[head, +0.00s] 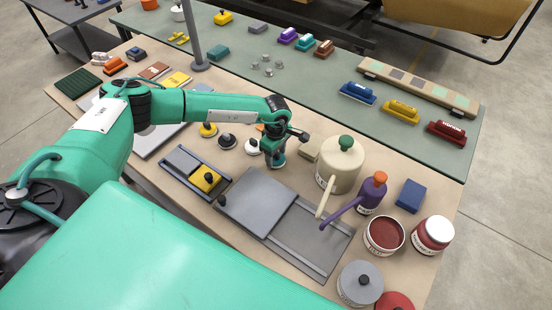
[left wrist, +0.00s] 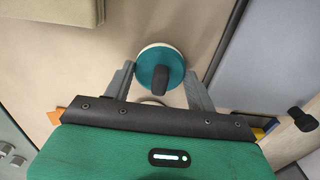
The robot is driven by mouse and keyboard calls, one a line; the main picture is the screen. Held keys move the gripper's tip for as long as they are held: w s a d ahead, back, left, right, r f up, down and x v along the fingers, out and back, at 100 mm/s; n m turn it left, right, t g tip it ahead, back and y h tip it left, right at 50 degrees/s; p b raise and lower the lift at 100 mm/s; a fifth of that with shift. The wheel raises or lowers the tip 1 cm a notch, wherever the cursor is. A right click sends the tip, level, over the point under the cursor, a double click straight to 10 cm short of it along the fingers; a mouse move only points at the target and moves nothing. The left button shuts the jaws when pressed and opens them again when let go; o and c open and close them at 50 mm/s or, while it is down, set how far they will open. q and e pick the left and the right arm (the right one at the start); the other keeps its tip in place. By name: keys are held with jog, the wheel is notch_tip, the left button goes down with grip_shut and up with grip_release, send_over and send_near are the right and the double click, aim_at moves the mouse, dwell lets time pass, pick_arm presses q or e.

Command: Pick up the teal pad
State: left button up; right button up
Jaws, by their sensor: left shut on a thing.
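The teal pad is a round teal disc with a pale lower rim and a black knob. In the left wrist view the teal pad (left wrist: 148,64) lies between the two grey fingers of my left gripper (left wrist: 160,70), which is closed on its sides. In the head view the teal pad (head: 278,162) shows just below my left gripper (head: 277,150), partly hidden by it. I cannot tell whether the pad touches the table. My right gripper is not in view.
Pads with knobs in yellow (head: 208,130), dark grey (head: 227,141) and white (head: 252,147) stand left of the gripper. A cream watering can (head: 340,170) and a beige block (head: 309,148) are close on the right. A grey sliding panel (head: 258,200) lies in front.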

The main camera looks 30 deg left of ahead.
pick_arm(q)
jog(key=shift+r, duration=0.6)
notch_tip(320, 180, up, 19)
jog(key=b, duration=0.6)
jog(key=shift+f, duration=0.1)
jog(key=o, duration=0.5)
jog(key=shift+c, duration=0.2)
jog(key=shift+s, duration=0.1)
jog(key=c, duration=0.3)
